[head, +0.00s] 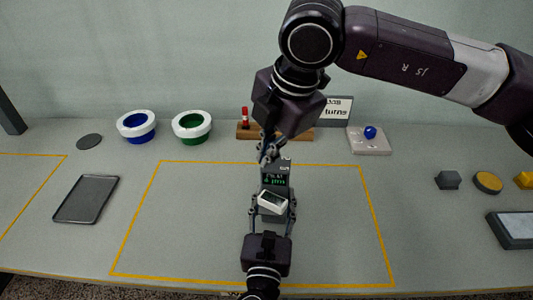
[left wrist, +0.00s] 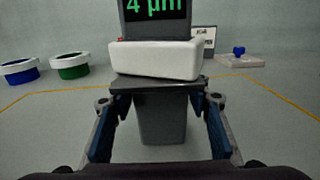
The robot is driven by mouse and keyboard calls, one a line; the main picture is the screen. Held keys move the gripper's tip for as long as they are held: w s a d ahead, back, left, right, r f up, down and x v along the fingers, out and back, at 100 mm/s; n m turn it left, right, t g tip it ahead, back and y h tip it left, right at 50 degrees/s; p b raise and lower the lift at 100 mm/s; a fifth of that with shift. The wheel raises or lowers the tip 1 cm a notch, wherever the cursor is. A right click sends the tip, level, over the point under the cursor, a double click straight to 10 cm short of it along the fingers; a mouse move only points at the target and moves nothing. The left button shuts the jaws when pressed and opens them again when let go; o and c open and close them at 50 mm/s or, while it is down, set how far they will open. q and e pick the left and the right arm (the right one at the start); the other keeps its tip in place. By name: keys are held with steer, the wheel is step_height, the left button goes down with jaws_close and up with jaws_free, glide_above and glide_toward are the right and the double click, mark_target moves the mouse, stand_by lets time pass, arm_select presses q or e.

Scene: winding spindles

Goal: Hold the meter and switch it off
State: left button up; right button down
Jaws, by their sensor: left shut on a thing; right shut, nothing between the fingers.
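The meter (head: 275,179) stands in the middle of the yellow-outlined area, a dark body with a green-lit display. A white block-like part (head: 272,202) sits in front of the display, slightly tilted. The left wrist view shows the white part (left wrist: 157,60), the dark lower body (left wrist: 163,118) and green characters ending in "4 µm" on the display (left wrist: 155,10). My left gripper (head: 272,214) is shut on the meter's lower body from the near side. My right gripper (head: 266,157) is shut and empty, pointing down close to the meter's top; I cannot tell whether it touches.
Behind stand a wooden rack (head: 300,134) with a red piece, a sign (head: 338,109) and a pale block with a blue knob (head: 369,141). White-rimmed blue (head: 137,126) and green (head: 192,125) bowls and a dark tray (head: 86,199) are left. The outlined area beside the meter is clear.

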arm_select(q)
steer(key=shift+f, duration=0.25)
arm_select(e)
steer(key=shift+w+g, duration=0.2)
steer(key=shift+g, duration=0.3)
steer(key=shift+w+r+g, duration=0.2)
steer(key=shift+w+g, duration=0.1)
steer(key=shift+g, duration=0.3)
steer(key=shift+w+d+r, duration=0.1)
steer(key=shift+w+r, duration=0.05)
steer(key=shift+w, duration=0.35)
steer(key=shift+r, duration=0.1)
steer(key=shift+r, duration=0.7)
